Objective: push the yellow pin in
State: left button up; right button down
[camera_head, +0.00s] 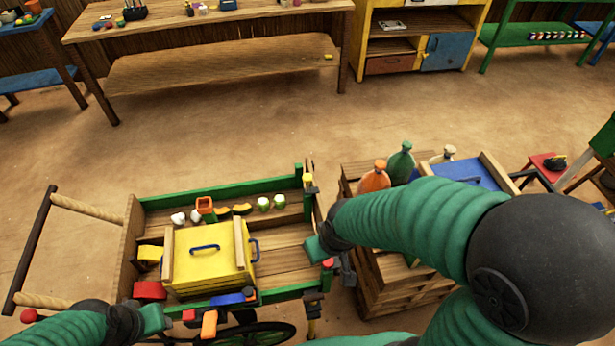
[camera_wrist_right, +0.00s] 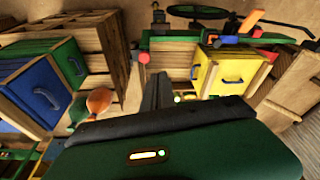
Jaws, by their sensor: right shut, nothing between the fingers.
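The yellow pin (camera_head: 307,178) stands upright at the far right corner of the green-railed cart (camera_head: 220,192), on a dark fitting. How deep it sits, I cannot tell. A red pin (camera_head: 328,262) is at the cart's right end, nearer me; it also shows in the right wrist view (camera_wrist_right: 143,57). My right gripper (camera_wrist_right: 158,80) is shut and empty, close to the cart's right end and nearer me than the yellow pin. I cannot make out the yellow pin in the wrist view. My left gripper (camera_head: 168,321) is by the cart's near left corner, its fingers unclear.
A yellow crate (camera_head: 208,262) with blue handles stands in the cart, with several small vegetables behind it. Wooden crates (camera_head: 390,300) to the right carry bottles (camera_head: 401,163) and a blue box (camera_head: 468,172). Open floor lies beyond the cart, before a long bench (camera_head: 215,75).

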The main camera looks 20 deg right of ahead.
jog(key=w+d+f+t+b, duration=0.1)
jog(key=w+f+t+b, duration=0.2)
jog(key=w+f+b, duration=0.4)
jog(key=m+t+h+b, duration=0.2)
jog(key=t+h+b, duration=0.2)
jog(key=t+b, duration=0.5)
send_over(307, 180)
jog(key=s, duration=0.1)
notch_tip(307, 180, down, 3)
notch_tip(307, 180, down, 4)
jog(key=shift+w+f, duration=0.1)
jog(key=shift+f, duration=0.05)
